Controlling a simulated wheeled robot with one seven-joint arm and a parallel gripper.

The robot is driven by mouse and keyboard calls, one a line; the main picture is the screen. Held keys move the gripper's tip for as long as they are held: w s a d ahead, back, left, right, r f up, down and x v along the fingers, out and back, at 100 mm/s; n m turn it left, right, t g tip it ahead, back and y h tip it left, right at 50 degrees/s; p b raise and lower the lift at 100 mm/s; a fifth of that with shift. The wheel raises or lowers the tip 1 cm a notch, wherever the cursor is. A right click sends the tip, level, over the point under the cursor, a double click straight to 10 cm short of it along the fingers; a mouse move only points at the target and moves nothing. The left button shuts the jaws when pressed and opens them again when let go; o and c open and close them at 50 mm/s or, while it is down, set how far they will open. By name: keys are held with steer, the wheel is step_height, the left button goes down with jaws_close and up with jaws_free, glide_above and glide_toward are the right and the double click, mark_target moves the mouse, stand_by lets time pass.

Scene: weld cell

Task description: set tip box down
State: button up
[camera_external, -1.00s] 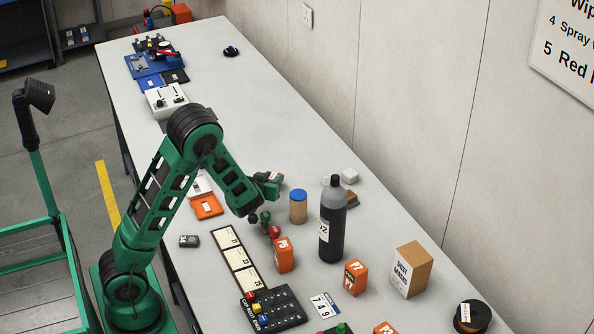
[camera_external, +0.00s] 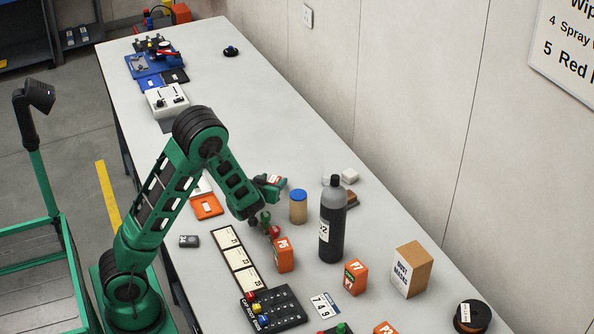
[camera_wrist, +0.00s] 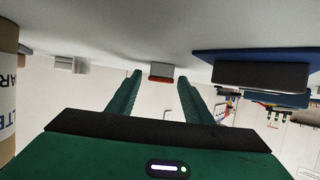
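My gripper (camera_external: 270,185) is low over the middle of the bench, left of the blue-lidded jar (camera_external: 298,206). In the wrist view its two green fingers (camera_wrist: 160,88) stand apart. A small grey box with a red edge (camera_wrist: 161,72) shows between the fingertips, with a gap on each side; it looks like the tip box, but I cannot be sure. It appears to rest against the bench surface, which is at the top of that view. In the external view a small red-and-white patch shows at the gripper, and the fingers hide most of it.
A dark bottle (camera_external: 332,225) stands right of the jar. An orange box (camera_external: 284,255) stands in front of my gripper, and an orange tray (camera_external: 207,207) lies to its left. A dust-mask box (camera_external: 410,270) is at the right. The bench beyond my gripper is largely clear.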

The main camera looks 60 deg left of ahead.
steer(key=shift+r, duration=0.1)
steer(key=shift+d+r, duration=0.15)
steer(key=shift+r, duration=0.5)
steer(key=v, duration=0.9)
steer(key=shift+f, duration=0.15)
steer(key=shift+s+d, duration=0.5)
steer(key=shift+s, duration=0.1)
steer(key=shift+s+d+r, duration=0.35)
steer(key=shift+r, duration=0.15)
steer(key=shift+d, duration=0.1)
